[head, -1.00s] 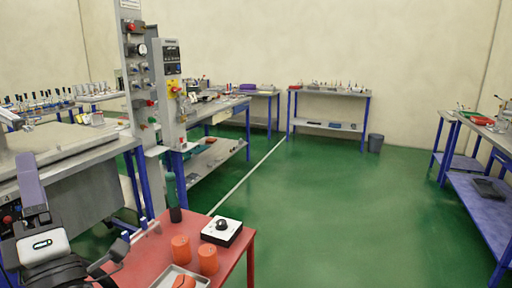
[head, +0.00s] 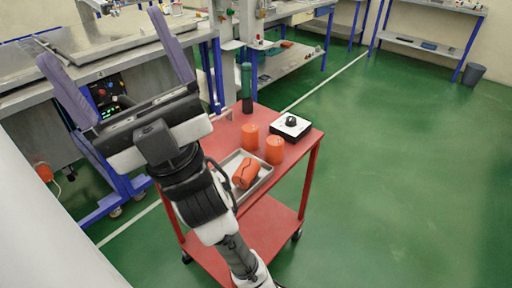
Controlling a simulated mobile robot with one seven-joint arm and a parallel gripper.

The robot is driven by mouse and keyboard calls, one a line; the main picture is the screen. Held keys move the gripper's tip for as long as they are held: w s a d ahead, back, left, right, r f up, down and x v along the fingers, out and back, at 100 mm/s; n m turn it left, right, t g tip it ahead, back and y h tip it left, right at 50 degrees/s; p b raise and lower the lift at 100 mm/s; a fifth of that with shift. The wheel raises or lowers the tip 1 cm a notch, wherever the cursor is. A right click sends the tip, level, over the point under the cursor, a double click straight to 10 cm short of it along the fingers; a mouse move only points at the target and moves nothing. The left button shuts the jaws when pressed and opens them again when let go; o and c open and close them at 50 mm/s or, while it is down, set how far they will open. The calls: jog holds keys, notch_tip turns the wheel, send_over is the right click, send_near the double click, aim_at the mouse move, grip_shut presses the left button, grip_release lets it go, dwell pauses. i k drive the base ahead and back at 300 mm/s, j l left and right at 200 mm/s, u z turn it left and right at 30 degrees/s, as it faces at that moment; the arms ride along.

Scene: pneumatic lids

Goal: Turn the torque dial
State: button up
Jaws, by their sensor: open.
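The torque dial (head: 291,121) is a black knob on a white-topped box with dark sides (head: 290,131). The box sits at the far right corner of the red cart's top (head: 305,148). My gripper (head: 114,66) is large in the left of the head view, its two long purple-grey fingers spread wide with nothing between them. It is up and to the left of the dial, well apart from it. The dial and its box are unobstructed. Any marks on the dial are too small to read.
Two orange cylinders (head: 275,150) stand on the cart beside the box. A grey tray (head: 262,178) holds another orange piece (head: 245,173). A dark green bottle (head: 246,88) stands at the cart's back. Grey workbenches (head: 110,45) stand behind. Green floor right of the cart is clear.

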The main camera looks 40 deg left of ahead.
aim_at(290, 121)
jog(key=u, duration=1.05)
jog(key=i+l+z, duration=0.45)
jog(key=z, duration=0.15)
jog(key=k+j, duration=0.1)
jog(key=j, duration=0.25)
jog(key=k+j, duration=0.1)
jog(key=j, duration=0.65)
jog(key=k, duration=0.05)
